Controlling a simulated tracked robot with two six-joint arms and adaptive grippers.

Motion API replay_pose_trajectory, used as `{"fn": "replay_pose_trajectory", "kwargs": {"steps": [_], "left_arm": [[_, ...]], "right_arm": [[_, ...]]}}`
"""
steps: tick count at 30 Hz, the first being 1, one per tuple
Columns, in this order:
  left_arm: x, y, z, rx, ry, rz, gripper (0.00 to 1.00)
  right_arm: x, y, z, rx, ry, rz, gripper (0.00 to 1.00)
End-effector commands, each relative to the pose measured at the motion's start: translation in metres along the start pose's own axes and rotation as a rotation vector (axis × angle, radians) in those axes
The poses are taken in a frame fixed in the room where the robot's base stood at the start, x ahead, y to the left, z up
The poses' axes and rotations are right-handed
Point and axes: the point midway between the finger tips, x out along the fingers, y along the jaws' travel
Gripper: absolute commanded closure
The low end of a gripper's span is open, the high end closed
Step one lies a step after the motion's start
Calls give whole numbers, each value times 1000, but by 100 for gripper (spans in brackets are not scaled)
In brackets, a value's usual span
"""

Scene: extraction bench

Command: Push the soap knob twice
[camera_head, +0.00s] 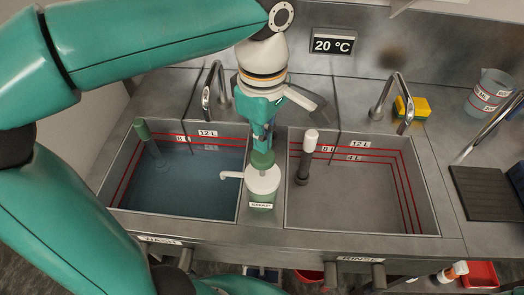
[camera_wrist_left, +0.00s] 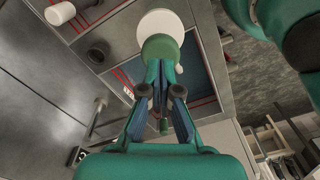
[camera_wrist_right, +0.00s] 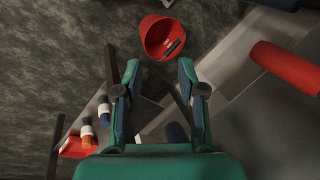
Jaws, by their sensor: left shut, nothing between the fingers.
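The soap dispenser (camera_head: 262,183) stands on the strip between the two sinks, with a white top, a spout pointing left and a green knob (camera_head: 263,160). My left gripper (camera_head: 262,143) is shut and empty, pointing down right over the knob. In the left wrist view the fingertips (camera_wrist_left: 161,68) overlap the edge of the green knob (camera_wrist_left: 160,46), with the white top (camera_wrist_left: 160,22) beyond it. I cannot tell whether they touch it. My right gripper (camera_wrist_right: 160,74) is open and empty, low down and away from the dispenser.
The left sink (camera_head: 118,183) holds bluish water, and the right sink (camera_head: 430,205) looks empty. Each has an upright standpipe; the right one (camera_head: 307,155) is close to the dispenser. Taps stand behind. A red bucket (camera_wrist_right: 150,30) is below my right gripper.

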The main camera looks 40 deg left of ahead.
Motion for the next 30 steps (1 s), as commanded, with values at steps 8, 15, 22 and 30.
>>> {"fn": "replay_pose_trajectory", "kwargs": {"steps": [8, 15, 22, 30], "left_arm": [[1, 0, 0, 0, 0, 0, 100], [10, 0, 0, -1, 0, 0, 100], [19, 0, -1, -2, 0, 0, 100], [30, 0, -1, -2, 0, -1, 100]], "right_arm": [[1, 0, 0, 0, 0, 0, 60], [7, 3, 0, 0, 0, 0, 60], [14, 5, 0, 0, 0, 0, 60], [22, 8, 0, 0, 0, 0, 60]]}}
